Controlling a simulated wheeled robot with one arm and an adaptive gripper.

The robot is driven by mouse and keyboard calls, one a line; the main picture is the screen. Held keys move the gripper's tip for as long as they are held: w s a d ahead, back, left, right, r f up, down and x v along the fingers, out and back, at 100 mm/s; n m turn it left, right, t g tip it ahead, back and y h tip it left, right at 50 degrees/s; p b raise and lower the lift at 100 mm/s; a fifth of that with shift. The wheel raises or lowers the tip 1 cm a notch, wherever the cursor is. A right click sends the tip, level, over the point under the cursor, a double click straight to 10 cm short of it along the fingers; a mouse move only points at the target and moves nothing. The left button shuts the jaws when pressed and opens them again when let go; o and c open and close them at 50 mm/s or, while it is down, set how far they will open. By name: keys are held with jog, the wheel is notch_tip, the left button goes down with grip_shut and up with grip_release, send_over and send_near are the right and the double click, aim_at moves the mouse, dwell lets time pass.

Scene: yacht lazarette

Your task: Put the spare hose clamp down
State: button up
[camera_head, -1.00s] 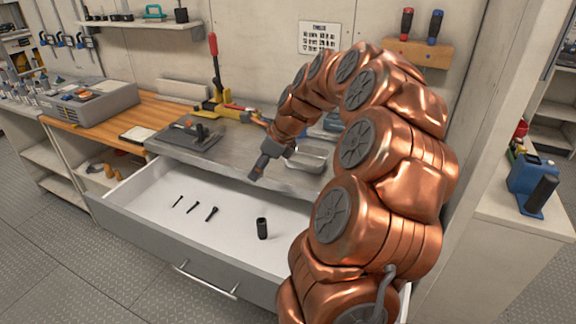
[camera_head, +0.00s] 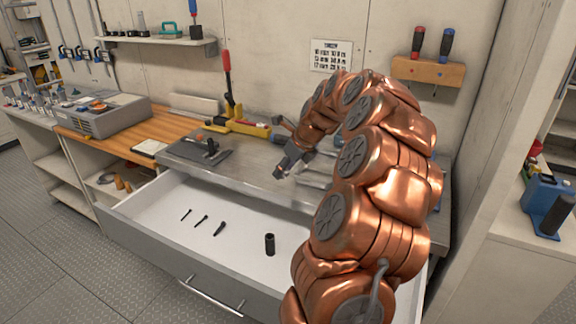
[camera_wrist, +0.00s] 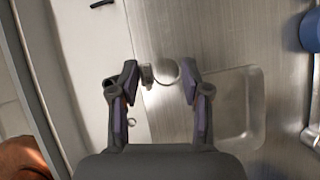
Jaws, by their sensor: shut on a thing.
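The spare hose clamp (camera_wrist: 166,72) is a thin silvery ring with a small screw housing on its left side. In the wrist view it sits between the fingertips of my gripper (camera_wrist: 159,75), which is shut on it across its width. In the head view my gripper (camera_head: 282,170) points down-left over the front edge of the steel worktop (camera_head: 240,170), above the back of the open drawer. The clamp is too small to make out there.
The open white drawer (camera_head: 160,200) holds several dark bolts and a black socket (camera_head: 270,244). A shallow recessed tray (camera_wrist: 250,110) lies right of my gripper. Yellow tool (camera_head: 240,126) stands at the back.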

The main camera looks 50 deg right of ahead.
jog(key=w+d, duration=0.1)
jog(key=d, duration=0.1)
jog(key=w+d, duration=0.1)
jog(key=w+d+p, duration=0.1)
jog(key=w+d, duration=0.1)
jog(key=shift+d+f, duration=0.35)
jog(key=shift+f+p, duration=0.55)
jog(key=shift+f, duration=1.25)
jog(key=o, duration=1)
jog(key=shift+c, duration=0.2)
